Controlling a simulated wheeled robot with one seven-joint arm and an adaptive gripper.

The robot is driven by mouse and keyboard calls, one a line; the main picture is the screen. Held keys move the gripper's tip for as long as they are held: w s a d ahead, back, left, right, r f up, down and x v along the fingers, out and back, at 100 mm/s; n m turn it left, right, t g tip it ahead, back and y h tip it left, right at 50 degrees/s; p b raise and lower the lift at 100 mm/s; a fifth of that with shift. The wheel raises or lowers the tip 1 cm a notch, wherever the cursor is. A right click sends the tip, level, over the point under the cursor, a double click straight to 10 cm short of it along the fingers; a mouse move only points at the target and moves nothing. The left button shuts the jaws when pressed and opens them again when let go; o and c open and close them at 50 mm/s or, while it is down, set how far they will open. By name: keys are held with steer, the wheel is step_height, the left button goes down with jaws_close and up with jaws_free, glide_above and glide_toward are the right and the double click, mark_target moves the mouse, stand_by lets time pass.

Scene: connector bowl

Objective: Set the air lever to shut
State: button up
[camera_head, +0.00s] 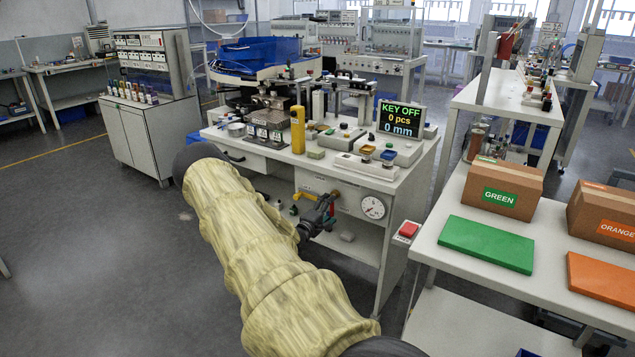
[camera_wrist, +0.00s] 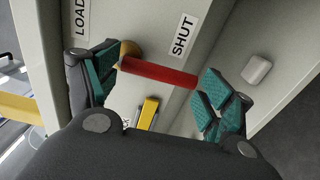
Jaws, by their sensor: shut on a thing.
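The red air lever (camera_wrist: 160,73) runs from a brass fitting (camera_wrist: 129,48) beside the left finger to the right finger's teal pads in the wrist view. It slants right and slightly down, below the SHUT label (camera_wrist: 183,36). My gripper (camera_wrist: 160,88) is shut on the lever, with its teal-padded fingers at the lever's two ends. The LOAD label (camera_wrist: 82,17) is partly cut off at upper left. In the head view, my gripper (camera_head: 317,220) is at the bench front, and the red lever (camera_head: 330,212) shows only in part there.
A yellow lever (camera_wrist: 148,113) stands below the red one, near a partly hidden label. A pale block (camera_wrist: 257,70) lies to the right. A round gauge (camera_head: 372,207) is right of my gripper on the bench front. The display (camera_head: 400,119) reads KEY OFF.

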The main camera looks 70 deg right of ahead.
steer(key=shift+w+d+r, duration=0.1)
steer(key=shift+d+r, duration=0.15)
steer(key=shift+r, duration=0.1)
steer(key=o, duration=1.3)
steer(key=shift+f, duration=0.1)
steer(key=shift+o, duration=0.4)
steer(key=shift+f, duration=0.35)
steer(key=v, duration=1.2)
steer(key=shift+f, duration=0.1)
